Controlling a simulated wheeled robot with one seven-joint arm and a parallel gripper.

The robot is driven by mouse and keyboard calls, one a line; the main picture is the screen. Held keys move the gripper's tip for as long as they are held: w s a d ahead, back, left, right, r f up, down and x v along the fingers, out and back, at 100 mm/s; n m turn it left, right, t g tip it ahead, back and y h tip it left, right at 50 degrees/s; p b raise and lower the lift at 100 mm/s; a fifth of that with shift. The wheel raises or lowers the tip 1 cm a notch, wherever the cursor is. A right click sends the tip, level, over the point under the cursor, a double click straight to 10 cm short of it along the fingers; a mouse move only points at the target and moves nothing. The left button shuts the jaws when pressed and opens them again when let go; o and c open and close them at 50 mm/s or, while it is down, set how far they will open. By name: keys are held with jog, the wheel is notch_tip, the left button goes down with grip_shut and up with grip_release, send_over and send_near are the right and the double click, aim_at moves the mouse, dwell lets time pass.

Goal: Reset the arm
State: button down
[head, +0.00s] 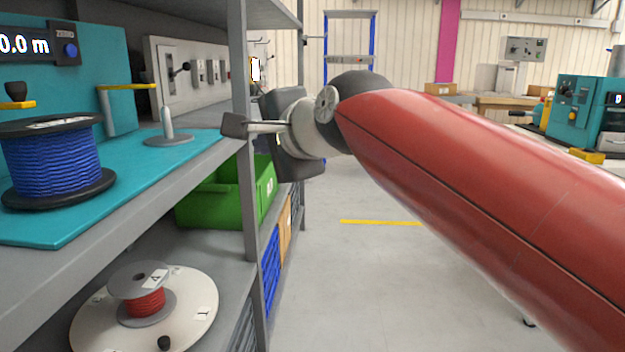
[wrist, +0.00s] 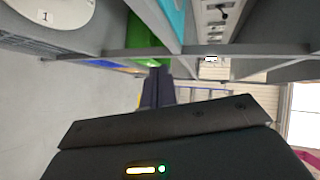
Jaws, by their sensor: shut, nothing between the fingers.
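My gripper (head: 236,125) is at the end of my raised red arm, in front of the grey shelf post in the head view. It points left toward the shelving and its dark fingertips look small there. In the wrist view the two dark fingers of my gripper (wrist: 157,88) lie side by side, shut with nothing between them. My gripper appears clear of the reels. The blue cable reel (head: 52,160) stands on the teal board at the left. The small red reel (head: 146,300) sits on a white disc on the lower shelf.
The shelf post (head: 244,200) is close behind my gripper in the picture. A green bin (head: 212,207) stands on the lower shelf. A bare spindle (head: 167,125) stands on the teal board (head: 60,222). The floor to the right of the shelving is open.

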jog(key=s+d+f+n+g+h, duration=0.2)
jog(key=s+d+f, duration=0.4)
jog(key=f, duration=0.4)
jog(key=s+d+f+n+g+h, duration=0.2)
jog(key=s+d+f+n, duration=0.3)
jog(key=f, duration=0.5)
jog(key=s+d+f+n+g+h, duration=0.2)
jog(key=s+d+f+n+h, duration=0.1)
jog(key=s+d+f, duration=0.5)
jog(key=d+f+h, duration=0.1)
jog(key=d+f, duration=0.2)
jog(key=shift+s, duration=0.25)
jog(key=shift+d, duration=0.1)
